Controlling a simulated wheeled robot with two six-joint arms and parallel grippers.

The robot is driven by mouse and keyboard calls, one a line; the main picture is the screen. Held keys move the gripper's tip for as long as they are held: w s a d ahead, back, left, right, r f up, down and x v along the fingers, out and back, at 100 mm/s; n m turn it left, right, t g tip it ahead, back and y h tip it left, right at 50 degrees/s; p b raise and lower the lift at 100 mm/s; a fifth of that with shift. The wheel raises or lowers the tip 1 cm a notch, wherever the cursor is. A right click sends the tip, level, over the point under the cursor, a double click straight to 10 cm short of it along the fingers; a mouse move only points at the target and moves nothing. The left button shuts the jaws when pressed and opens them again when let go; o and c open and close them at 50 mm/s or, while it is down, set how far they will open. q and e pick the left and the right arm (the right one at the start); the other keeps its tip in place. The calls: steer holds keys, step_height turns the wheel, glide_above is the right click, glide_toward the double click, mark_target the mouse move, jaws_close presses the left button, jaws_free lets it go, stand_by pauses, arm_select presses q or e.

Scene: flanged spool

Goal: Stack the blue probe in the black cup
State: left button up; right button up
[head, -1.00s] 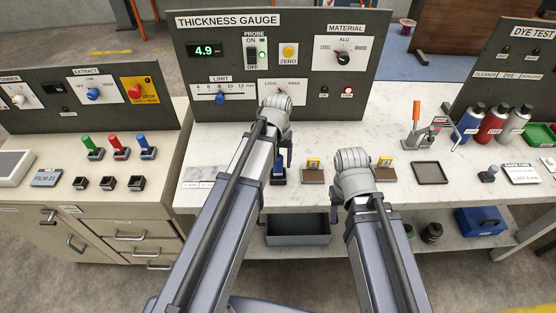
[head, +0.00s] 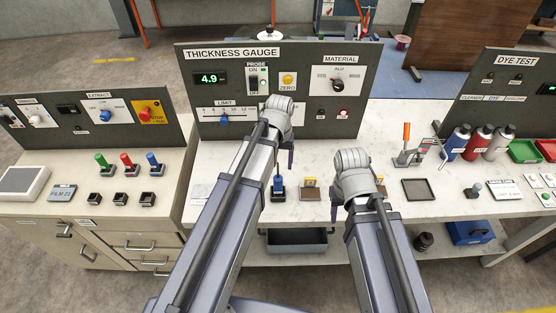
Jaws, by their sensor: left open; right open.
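A blue probe (head: 278,183) stands upright in a small black holder (head: 278,196) on the gauge bench. A blue-handled tool (head: 152,160) stands in a black base on the left bench, beside green and red ones. Three small black square cups stand in front of these: left (head: 93,199), middle (head: 120,199) and right (head: 147,199). My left gripper (head: 290,157) is open above and just right of the blue probe, apparently empty; its wrist hides most of it. My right gripper (head: 334,208) is open near the bench front, mostly hidden by its wrist.
The gauge panel (head: 220,103) rises behind the benches. Small brown blocks (head: 311,194), a dark tray (head: 417,190), an orange-handled clamp (head: 407,150) and several bottles (head: 455,143) stand to the right.

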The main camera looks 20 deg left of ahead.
arm_select(q)
steer(key=s+d+m+y, duration=0.1)
steer(key=s+d+m, duration=0.4)
steer(key=s+d, duration=0.5)
steer(key=s, duration=0.4)
